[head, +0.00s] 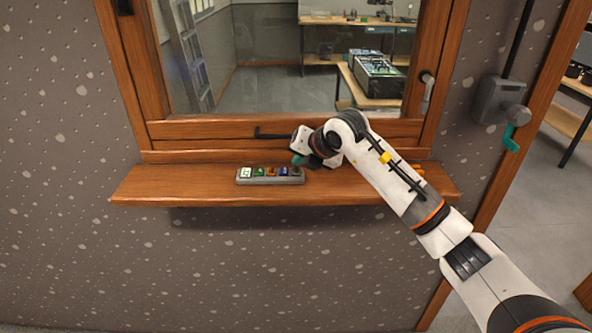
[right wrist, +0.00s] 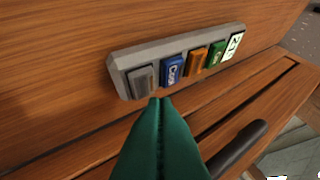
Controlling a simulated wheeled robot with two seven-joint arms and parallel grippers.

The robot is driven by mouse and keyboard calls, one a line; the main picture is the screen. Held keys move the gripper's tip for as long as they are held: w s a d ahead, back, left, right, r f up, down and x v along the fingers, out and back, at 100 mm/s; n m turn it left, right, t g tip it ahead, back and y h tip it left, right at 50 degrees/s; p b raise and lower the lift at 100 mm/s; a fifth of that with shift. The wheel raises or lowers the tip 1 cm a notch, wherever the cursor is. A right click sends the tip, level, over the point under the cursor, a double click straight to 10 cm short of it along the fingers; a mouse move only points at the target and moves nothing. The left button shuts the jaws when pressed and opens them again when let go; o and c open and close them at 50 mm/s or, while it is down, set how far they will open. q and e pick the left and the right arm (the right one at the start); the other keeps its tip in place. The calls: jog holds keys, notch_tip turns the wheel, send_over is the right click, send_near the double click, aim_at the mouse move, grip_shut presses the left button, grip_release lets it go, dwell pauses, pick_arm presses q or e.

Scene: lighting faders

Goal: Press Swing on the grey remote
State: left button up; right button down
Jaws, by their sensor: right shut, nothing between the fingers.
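The grey remote (head: 270,181) lies on the wooden sill shelf, and it also shows in the right wrist view (right wrist: 120,62). It has a white display (right wrist: 234,46), a green button (right wrist: 216,54), an orange button (right wrist: 197,61), a blue button (right wrist: 173,70) and a grey button (right wrist: 143,79). I cannot read the word Swing on any of them. My right gripper (head: 298,161) is shut and empty. Its teal fingertips (right wrist: 160,101) appear just beside the grey button at the remote's end; I cannot tell whether they touch the remote. My left gripper is not in view.
The wooden shelf (head: 150,188) is clear left of the remote. Behind it is a wood-framed window (head: 290,130) with a dark handle (head: 272,134). An orange item (head: 419,170) shows behind my right arm. A grey wall box (head: 492,100) is at the right.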

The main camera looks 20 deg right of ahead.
aim_at(300, 172)
jog(key=shift+f, duration=0.1)
dwell(0.6)
jog(key=shift+f+b, duration=0.35)
jog(key=shift+b, duration=0.15)
jog(key=shift+f+b, duration=0.3)
jog(key=shift+f, duration=0.05)
dwell(0.6)
jog(key=shift+r+p, duration=0.35)
jog(key=shift+r, duration=0.45)
jog(key=shift+r+p, duration=1.4)
jog(key=shift+r, duration=1.1)
